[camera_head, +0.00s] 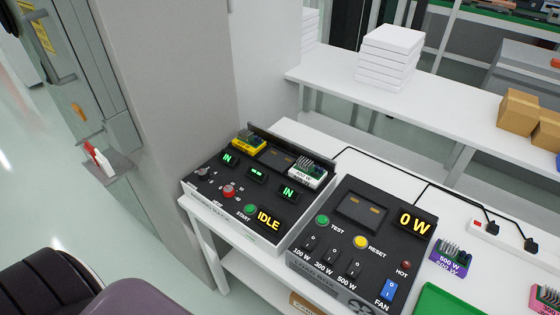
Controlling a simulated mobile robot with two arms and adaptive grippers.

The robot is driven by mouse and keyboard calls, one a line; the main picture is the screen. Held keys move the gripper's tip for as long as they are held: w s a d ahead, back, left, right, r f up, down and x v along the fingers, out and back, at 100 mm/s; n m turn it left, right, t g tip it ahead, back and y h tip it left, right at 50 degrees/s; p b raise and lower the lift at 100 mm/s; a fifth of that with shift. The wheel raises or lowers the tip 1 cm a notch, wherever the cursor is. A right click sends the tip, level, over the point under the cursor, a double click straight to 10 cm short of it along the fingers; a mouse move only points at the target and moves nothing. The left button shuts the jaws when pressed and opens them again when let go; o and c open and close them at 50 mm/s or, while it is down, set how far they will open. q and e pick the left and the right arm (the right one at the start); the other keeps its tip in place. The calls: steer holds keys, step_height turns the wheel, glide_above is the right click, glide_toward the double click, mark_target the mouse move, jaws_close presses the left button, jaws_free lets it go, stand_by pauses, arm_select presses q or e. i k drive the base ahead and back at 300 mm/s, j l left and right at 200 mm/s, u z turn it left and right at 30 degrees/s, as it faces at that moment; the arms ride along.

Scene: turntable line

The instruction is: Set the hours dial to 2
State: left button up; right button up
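The left console (208,190) is a black panel in a white case on the white table. It has a red knob (228,190) with small marks around it, and a smaller dark and silver control (201,171) further left. The lettering by both is too small to read, so I cannot tell which one is the hours dial or where it points. Small green displays (257,175) sit behind them. A green START button (251,209) and a yellow IDLE display (269,219) are at the front right. Neither gripper is in view.
A second console (335,265) with switches and a 0 W display (413,222) stands close on the right. A yellow module (248,142) and a white module (307,175) sit on the left console's back part. A grey wall column (170,80) rises behind left.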

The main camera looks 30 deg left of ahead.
mark_target(203, 174)
steer(key=u, duration=1.5)
